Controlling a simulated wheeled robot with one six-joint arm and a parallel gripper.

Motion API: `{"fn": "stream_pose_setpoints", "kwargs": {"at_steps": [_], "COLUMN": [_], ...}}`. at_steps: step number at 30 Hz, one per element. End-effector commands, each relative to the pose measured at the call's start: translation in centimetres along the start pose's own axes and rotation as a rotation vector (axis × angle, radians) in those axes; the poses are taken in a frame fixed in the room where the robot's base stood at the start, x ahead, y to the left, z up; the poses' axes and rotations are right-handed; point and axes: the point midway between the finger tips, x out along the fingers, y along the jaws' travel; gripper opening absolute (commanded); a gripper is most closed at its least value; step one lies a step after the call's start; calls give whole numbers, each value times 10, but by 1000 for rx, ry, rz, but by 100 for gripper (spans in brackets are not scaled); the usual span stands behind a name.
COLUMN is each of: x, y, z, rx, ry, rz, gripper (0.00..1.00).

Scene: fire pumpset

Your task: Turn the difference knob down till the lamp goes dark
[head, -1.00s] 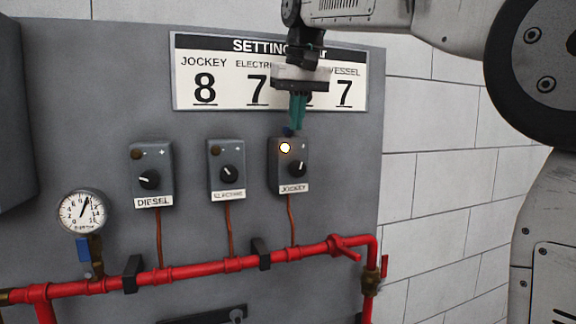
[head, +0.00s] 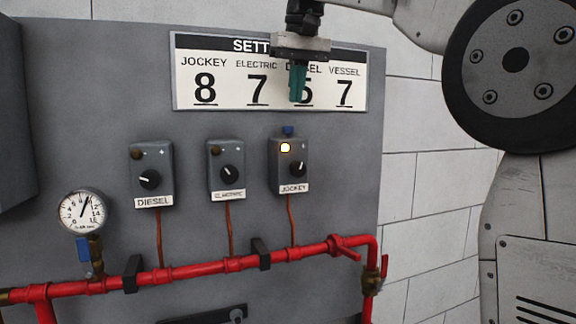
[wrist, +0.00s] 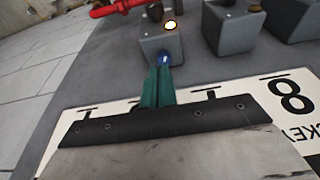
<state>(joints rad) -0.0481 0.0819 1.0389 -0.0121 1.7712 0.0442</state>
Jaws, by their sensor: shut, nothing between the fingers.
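The JOCKEY switch box (head: 289,168) is the right one of three grey boxes on the panel. Its lamp (head: 285,148) is lit, and the lamp also glows in the wrist view (wrist: 170,25). A black dial (head: 298,168) sits on its front. A small blue knob (head: 288,131) stands on its top; it also shows in the wrist view (wrist: 164,58), partly hidden behind the fingertips. My gripper (head: 297,97) is shut and empty, with green fingers pointing down. In the head view it is above the blue knob, apart from it, in front of the sign.
The DIESEL box (head: 152,175) and ELECTRIC box (head: 226,170) stand to the left with unlit lamps. A settings sign (head: 270,75) is behind my gripper. A pressure gauge (head: 82,212) is at lower left. Red pipes (head: 200,270) run below the boxes.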

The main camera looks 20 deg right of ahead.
Motion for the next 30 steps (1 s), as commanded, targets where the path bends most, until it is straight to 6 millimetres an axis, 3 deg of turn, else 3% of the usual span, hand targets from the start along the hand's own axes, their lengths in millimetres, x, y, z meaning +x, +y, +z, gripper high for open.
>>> {"fn": "stream_pose_setpoints", "kwargs": {"at_steps": [13,30], "x": [-5,54], "y": [-7,-7], "z": [-5,10], "rx": [0,0], "ry": [-1,-1], "rz": [0,0], "gripper": [0,0]}}
